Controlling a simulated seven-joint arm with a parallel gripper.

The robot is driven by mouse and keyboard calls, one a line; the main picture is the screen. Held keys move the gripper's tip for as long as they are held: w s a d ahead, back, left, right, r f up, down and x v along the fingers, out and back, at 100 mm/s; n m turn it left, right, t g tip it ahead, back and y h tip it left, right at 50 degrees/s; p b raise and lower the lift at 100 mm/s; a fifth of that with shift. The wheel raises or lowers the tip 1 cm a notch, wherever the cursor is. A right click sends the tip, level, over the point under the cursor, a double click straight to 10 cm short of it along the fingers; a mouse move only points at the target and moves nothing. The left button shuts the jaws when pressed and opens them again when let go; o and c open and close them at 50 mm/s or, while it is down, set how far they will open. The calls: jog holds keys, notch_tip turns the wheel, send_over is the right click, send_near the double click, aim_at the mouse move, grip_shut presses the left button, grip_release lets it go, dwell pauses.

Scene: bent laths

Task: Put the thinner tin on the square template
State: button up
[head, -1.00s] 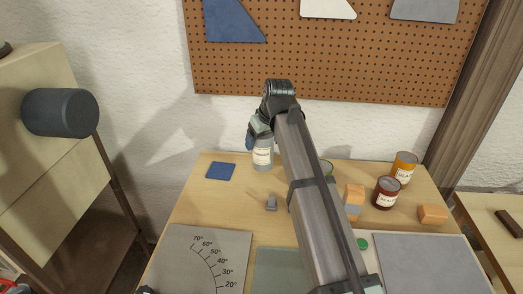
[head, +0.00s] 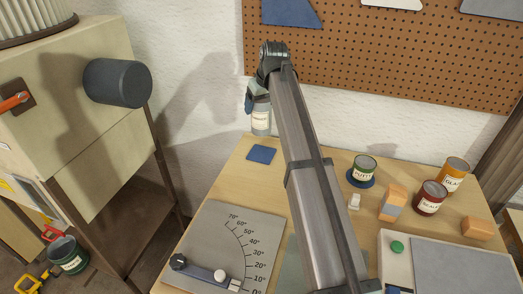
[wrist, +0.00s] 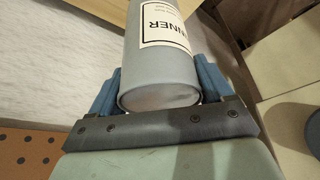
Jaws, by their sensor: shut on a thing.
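The thinner tin (head: 261,122) is a grey cylinder with a white label, near the table's far edge in the head view. My gripper (head: 258,101) is shut on it. In the wrist view the tin (wrist: 160,75) sits between the two blue fingers (wrist: 160,90), its label partly reading "INNER". The square template (head: 261,154) is a flat blue square on the table near its far left corner. Nothing lies on it. In the head view the tin appears just above and behind it, apart from it.
A putty tin (head: 364,169) stands on a round blue piece (head: 360,181). Two more tins, red (head: 430,200) and orange (head: 454,175), and wooden blocks (head: 393,204) stand at the right. An angle plate (head: 215,235) lies in front. My arm hides the table's middle.

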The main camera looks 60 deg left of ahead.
aim_at(267, 108)
jog(key=shift+f, duration=4.9)
jog(key=shift+f, duration=0.2)
jog(key=o, duration=1.3)
jog(key=shift+r, duration=0.15)
jog(key=v, duration=1.2)
